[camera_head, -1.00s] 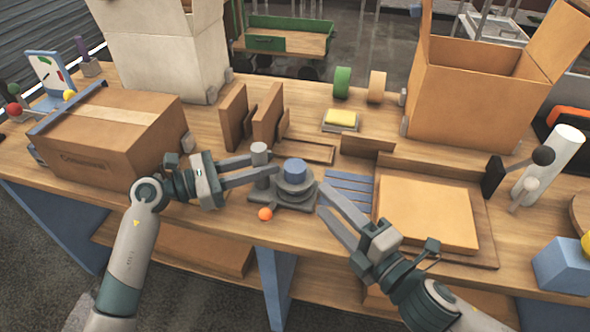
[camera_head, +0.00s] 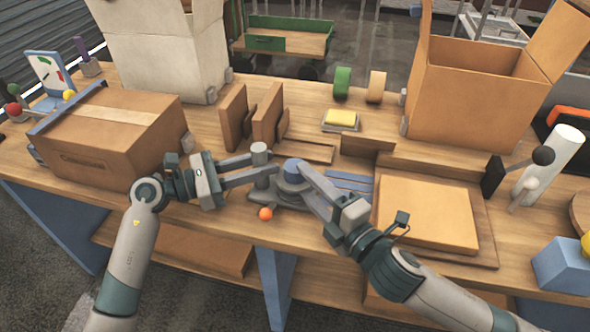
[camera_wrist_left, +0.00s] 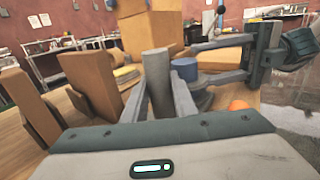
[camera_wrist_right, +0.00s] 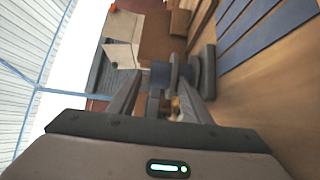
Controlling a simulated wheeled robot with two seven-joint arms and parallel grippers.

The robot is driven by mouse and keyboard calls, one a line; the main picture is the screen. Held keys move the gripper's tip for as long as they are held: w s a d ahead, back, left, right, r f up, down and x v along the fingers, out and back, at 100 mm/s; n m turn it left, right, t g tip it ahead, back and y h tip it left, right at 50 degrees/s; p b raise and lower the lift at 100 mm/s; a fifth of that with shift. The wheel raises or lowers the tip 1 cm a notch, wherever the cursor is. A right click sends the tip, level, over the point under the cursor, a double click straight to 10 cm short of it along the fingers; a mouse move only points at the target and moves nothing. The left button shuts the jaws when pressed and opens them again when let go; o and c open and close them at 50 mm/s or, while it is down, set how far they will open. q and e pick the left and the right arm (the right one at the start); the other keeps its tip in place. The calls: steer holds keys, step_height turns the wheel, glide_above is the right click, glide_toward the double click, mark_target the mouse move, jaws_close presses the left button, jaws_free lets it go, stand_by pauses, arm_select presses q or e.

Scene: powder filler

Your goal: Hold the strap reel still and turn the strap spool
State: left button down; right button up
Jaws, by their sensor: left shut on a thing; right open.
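The strap reel's grey base (camera_head: 262,195) sits on the wooden workbench, with an upright grey post (camera_head: 259,150) at its left. My left gripper (camera_head: 262,172) is shut on this post, which also stands between its fingers in the left wrist view (camera_wrist_left: 155,70). The round grey strap spool with a blue hub (camera_head: 292,165) is just right of the post; the blue hub also shows in the left wrist view (camera_wrist_left: 184,69). My right gripper (camera_head: 298,178) is open at the spool, its fingers partly hiding it. In the right wrist view the hub (camera_wrist_right: 159,72) appears between the fingertips; contact is unclear.
An orange ball (camera_head: 265,214) lies in front of the reel. Blue slats (camera_head: 350,181) and a cardboard stack (camera_head: 427,215) are to the right. Upright brown panels (camera_head: 267,112) stand behind.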

mark_target(301, 177)
steer(key=shift+x, duration=2.55)
steer(key=c, duration=0.9)
